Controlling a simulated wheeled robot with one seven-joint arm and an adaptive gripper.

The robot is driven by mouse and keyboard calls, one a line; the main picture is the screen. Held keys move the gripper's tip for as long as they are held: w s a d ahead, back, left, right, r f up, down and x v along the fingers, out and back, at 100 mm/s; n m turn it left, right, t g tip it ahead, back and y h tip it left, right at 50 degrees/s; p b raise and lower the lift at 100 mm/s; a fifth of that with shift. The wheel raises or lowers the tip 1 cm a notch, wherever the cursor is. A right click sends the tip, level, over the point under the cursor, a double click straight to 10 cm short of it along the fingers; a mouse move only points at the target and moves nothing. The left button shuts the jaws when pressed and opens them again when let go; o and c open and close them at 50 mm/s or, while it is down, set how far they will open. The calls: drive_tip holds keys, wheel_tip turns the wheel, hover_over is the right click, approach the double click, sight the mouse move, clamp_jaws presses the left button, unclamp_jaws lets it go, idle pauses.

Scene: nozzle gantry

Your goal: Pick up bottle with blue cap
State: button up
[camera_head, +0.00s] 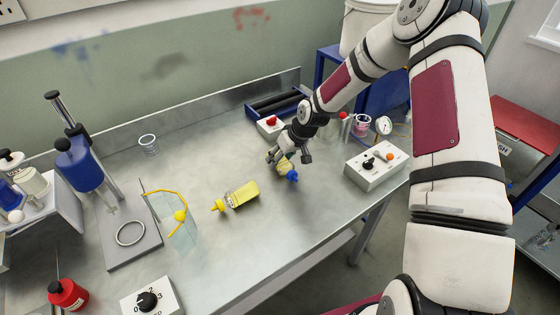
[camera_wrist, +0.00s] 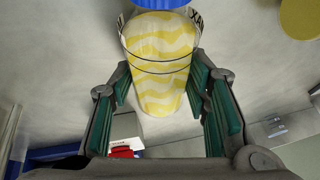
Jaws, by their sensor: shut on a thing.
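The bottle with the blue cap (camera_head: 285,169) is in my gripper (camera_head: 289,160) above the right half of the metal table in the head view. In the wrist view the bottle (camera_wrist: 160,62) has a yellow and white wavy pattern, and its blue cap (camera_wrist: 165,3) is cut off at the top edge. The green-padded fingers (camera_wrist: 165,105) stand on both sides of the bottle and are shut on it. In the head view the bottle is tilted, cap toward the lower right. I cannot tell whether it touches the table.
A yellow-capped bottle (camera_head: 238,196) lies on the table to the left. A control box with knobs (camera_head: 377,165) is to the right, and a red-button box (camera_head: 270,127) is behind. A blue-topped stand (camera_head: 82,165) is at far left. The front middle of the table is clear.

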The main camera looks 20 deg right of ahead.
drive_tip(key=shift+r, duration=0.95)
drive_tip(key=shift+s+r, duration=0.55)
drive_tip(key=shift+r, duration=0.3)
drive_tip(key=s, duration=0.4)
drive_tip(key=s+d+r, duration=0.1)
drive_tip(key=s, duration=0.4)
drive_tip(key=s+d, duration=0.1)
drive_tip(key=s, duration=0.4)
drive_tip(key=shift+s+r, duration=0.25)
drive_tip(key=shift+s+r+p, duration=0.2)
drive_tip(key=shift+r+p, duration=0.1)
drive_tip(key=shift+p, duration=0.1)
wheel_tip(320, 180, up, 3)
drive_tip(key=p, duration=0.2)
drive_tip(key=shift+r+p, duration=0.2)
drive_tip(key=shift+p, duration=0.1)
drive_tip(key=shift+w, duration=0.1)
